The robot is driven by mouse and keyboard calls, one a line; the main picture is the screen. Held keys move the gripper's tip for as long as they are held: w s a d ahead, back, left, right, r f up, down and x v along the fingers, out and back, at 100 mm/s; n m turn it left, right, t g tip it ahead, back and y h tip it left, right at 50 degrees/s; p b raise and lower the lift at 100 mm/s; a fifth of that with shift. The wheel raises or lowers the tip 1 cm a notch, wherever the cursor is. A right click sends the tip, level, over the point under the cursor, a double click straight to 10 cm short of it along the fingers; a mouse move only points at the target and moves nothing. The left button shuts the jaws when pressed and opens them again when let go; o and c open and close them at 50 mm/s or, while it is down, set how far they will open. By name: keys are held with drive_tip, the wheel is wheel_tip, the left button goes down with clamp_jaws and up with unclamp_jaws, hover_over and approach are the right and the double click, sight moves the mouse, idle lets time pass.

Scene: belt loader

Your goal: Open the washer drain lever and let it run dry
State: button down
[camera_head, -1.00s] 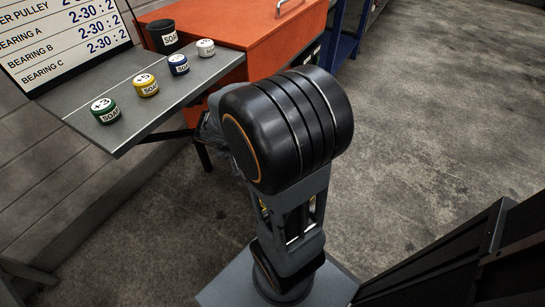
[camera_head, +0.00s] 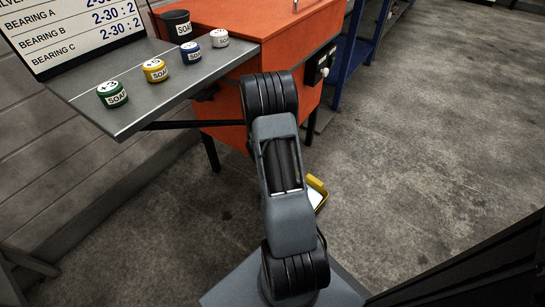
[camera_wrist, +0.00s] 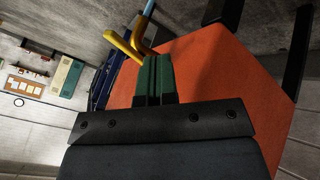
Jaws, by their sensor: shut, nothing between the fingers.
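The orange washer (camera_head: 300,30) stands at the upper middle of the head view, and its orange side (camera_wrist: 225,80) fills much of the wrist view. A bent yellow bar (camera_wrist: 123,45), which looks like the drain lever, shows just beyond my fingers in the wrist view. A second yellow piece beside it meets a pale blue rod (camera_wrist: 148,12). My gripper (camera_wrist: 156,60) has its green fingers together and empty, close to the yellow bar; I cannot tell whether they touch. In the head view my arm hides the gripper and lever.
A yellow-rimmed tray (camera_head: 320,185) lies on the floor, partly behind my arm. A grey shelf (camera_head: 150,112) holds several soap tins and a black cup (camera_head: 176,25). A dark control box (camera_head: 320,62) is on the washer's side.

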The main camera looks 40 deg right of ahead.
drive_tip(key=shift+s+d+f, duration=0.2)
drive_tip(key=shift+d+f, duration=0.1)
drive_tip(key=shift+d, duration=0.55)
drive_tip(key=shift+s+d+f, duration=0.2)
drive_tip(key=shift+d+f, duration=0.05)
drive_tip(key=shift+d, duration=0.55)
drive_tip(key=shift+s+d+f, duration=0.2)
drive_tip(key=shift+d+f, duration=0.1)
drive_tip(key=shift+d, duration=0.55)
